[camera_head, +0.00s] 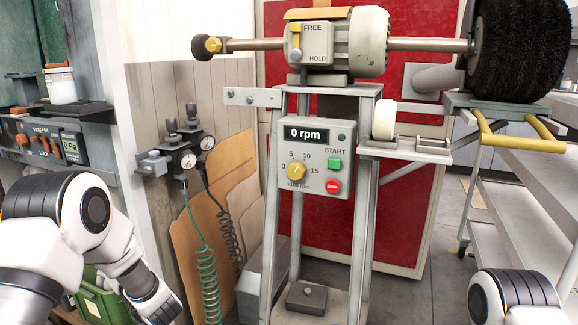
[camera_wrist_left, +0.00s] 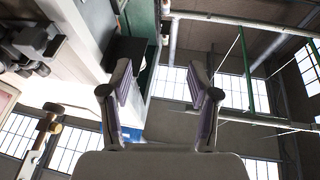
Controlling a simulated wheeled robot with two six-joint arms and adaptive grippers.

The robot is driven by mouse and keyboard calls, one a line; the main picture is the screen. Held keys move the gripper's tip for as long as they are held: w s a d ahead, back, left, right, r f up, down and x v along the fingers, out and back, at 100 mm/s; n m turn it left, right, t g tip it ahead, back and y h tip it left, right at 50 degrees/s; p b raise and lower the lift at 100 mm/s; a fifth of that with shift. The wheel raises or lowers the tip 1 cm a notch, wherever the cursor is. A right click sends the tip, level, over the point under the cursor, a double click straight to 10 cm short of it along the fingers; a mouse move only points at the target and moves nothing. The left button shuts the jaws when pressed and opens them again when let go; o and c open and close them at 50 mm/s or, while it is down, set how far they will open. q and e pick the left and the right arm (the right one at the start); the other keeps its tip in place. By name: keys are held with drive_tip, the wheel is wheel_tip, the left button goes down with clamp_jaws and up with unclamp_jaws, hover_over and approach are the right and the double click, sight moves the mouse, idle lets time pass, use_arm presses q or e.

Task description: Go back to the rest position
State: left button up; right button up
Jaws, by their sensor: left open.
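My left arm (camera_head: 90,235) comes in at the lower left of the head view, with its wrist end at the bottom edge; its gripper fingers do not show there. In the left wrist view my left gripper (camera_wrist_left: 163,78) has its two fingers apart, with nothing between them. My right arm (camera_head: 515,297) shows only as a link at the bottom right of the head view, and its gripper is out of frame. The buffing machine's motor (camera_head: 345,42) stands in the centre, with a large black brush (camera_head: 515,50) on its right shaft end.
The control panel (camera_head: 315,160) reads 0 rpm, with a green START button (camera_head: 335,164) and red button (camera_head: 333,186). Gauges (camera_head: 188,160) with coiled hoses hang on the left wall. A grey trolley (camera_head: 500,215) with yellow handle stands right. A red panel (camera_head: 400,200) is behind.

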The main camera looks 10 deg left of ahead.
use_arm(q)
drive_tip(key=s+d+r+m+t+h+p, duration=0.3)
drive_tip(key=m+h+p, duration=0.35)
drive_tip(key=p, duration=0.95)
drive_tip(key=s+d+f+m+g+h+p, duration=0.1)
drive_tip(key=s+d+f+g+h+p, duration=0.3)
drive_tip(key=s, duration=0.6)
drive_tip(key=s+d+f+m+g+h+p, duration=0.2)
drive_tip(key=s+d+f+g+h+p, duration=0.2)
drive_tip(key=s+d, duration=0.4)
drive_tip(key=s+d+f+m+g+h+p, duration=0.2)
drive_tip(key=s+d+f+g+h+p, duration=0.2)
drive_tip(key=s, duration=0.9)
drive_tip(key=d+g+h+p, duration=0.1)
drive_tip(key=d, duration=0.2)
drive_tip(key=shift+s+h, duration=0.35)
drive_tip(key=shift+s, duration=0.05)
